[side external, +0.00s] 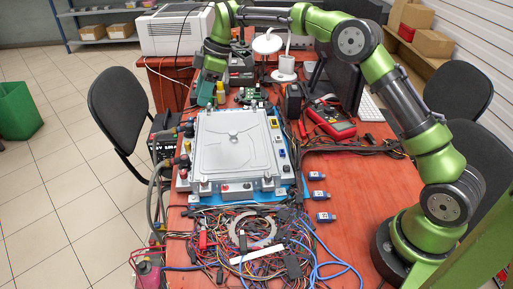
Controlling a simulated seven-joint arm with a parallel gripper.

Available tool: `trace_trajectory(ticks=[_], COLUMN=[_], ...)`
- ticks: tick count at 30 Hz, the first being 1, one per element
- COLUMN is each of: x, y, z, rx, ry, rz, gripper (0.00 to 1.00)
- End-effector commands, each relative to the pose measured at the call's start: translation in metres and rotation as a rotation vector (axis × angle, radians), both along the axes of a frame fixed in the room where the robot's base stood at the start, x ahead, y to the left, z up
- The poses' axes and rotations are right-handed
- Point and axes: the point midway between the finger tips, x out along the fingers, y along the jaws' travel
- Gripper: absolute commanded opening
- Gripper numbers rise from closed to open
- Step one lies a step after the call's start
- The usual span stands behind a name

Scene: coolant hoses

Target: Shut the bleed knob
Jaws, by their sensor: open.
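A silver metal unit (232,150) lies flat on a blue base on the red table. Dark hose fittings (188,130) with orange and red parts stick out along its left edge, and thick hoses (158,172) run down from there. A small red part (184,161) sits among these fittings. I cannot tell for sure which part is the bleed knob, or how far it is turned. My gripper (206,84) hangs down beyond the far left corner of the unit, apart from the fittings. It is open, and its fingertips are small and hard to make out.
A tangle of wires (245,245) covers the near table. Blue tagged connectors (318,176) lie right of the unit. A yellow-topped bottle (220,93) stands close to my gripper. A chair (122,112) is at left.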

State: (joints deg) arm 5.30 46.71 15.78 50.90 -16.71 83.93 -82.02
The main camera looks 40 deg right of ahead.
Motion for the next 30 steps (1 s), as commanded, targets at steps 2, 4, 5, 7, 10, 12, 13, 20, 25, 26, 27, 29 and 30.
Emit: trace_trajectory(ticks=[2,4,5,7,10,12,13,20,25,26,27,29,30], x=[0.002,0.004,0.005,0.008,0.012,0.015,0.017,0.025,0.029,0.029,0.029,0.030,0.030], y=[0.005,0.010,0.012,0.017,0.025,0.030,0.032,0.046,0.051,0.052,0.053,0.053,0.053], z=[-0.013,-0.027,-0.033,-0.047,-0.068,-0.082,-0.088,-0.127,-0.142,-0.143,-0.144,-0.146,-0.146], rx=[0.000,0.001,0.001,0.001,0.001,0.001,0.001,0.001,0.000,0.000,0.000,0.000,0.000], ry=[0.004,0.005,0.006,0.006,0.005,0.006,0.005,0.003,0.001,0.000,0.000,0.000,0.000], rz=[0.002,0.001,0.001,0.000,0.001,0.000,-0.001,-0.002,-0.002,-0.002,-0.002,-0.002,-0.002], gripper=[0.47,0.47,0.47,0.47,0.47,0.47,0.47,0.47,0.47,0.47,0.47,0.47,0.47])
